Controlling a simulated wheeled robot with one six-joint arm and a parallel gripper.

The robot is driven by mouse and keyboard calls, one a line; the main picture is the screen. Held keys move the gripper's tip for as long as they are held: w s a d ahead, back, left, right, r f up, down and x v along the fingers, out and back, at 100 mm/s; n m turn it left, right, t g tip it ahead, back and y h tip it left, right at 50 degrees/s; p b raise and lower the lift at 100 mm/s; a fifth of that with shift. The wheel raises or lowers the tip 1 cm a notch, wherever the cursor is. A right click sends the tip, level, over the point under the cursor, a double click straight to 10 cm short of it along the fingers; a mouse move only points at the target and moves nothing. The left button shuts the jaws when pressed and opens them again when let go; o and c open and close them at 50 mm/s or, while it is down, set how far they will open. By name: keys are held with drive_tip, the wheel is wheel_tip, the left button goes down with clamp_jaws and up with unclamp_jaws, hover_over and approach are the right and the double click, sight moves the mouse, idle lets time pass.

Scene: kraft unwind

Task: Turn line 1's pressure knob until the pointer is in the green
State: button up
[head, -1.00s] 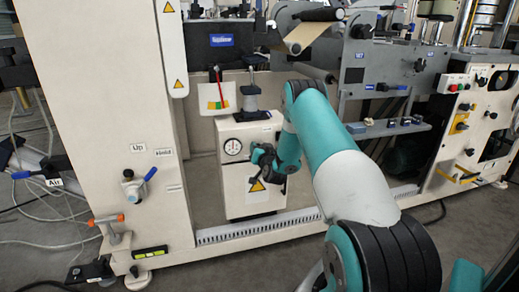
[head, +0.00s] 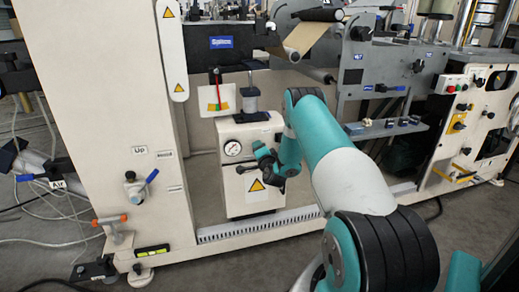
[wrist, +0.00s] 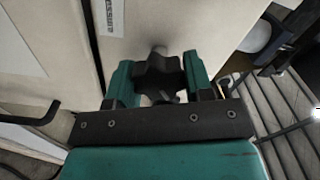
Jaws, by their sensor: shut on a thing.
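A black lobed knob (wrist: 158,72) sits between the two teal fingers of my gripper (wrist: 160,80) in the wrist view. The fingers are shut on it from both sides. In the head view my gripper (head: 254,160) is at the front of a small cream cabinet, just right of and below a round white gauge (head: 232,148). The knob cannot be made out clearly there behind the gripper. The gauge is too small to tell where its pointer stands or where a green zone lies.
A white plate with coloured sectors and a red pointer (head: 217,98) hangs above the cabinet (head: 252,202). A wide cream column (head: 110,110) stands left, with a blue-handled valve (head: 135,187). A grey slotted rail (head: 255,229) runs along the base.

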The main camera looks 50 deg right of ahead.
drive_tip(key=shift+m, duration=0.6)
drive_tip(key=o, duration=0.9)
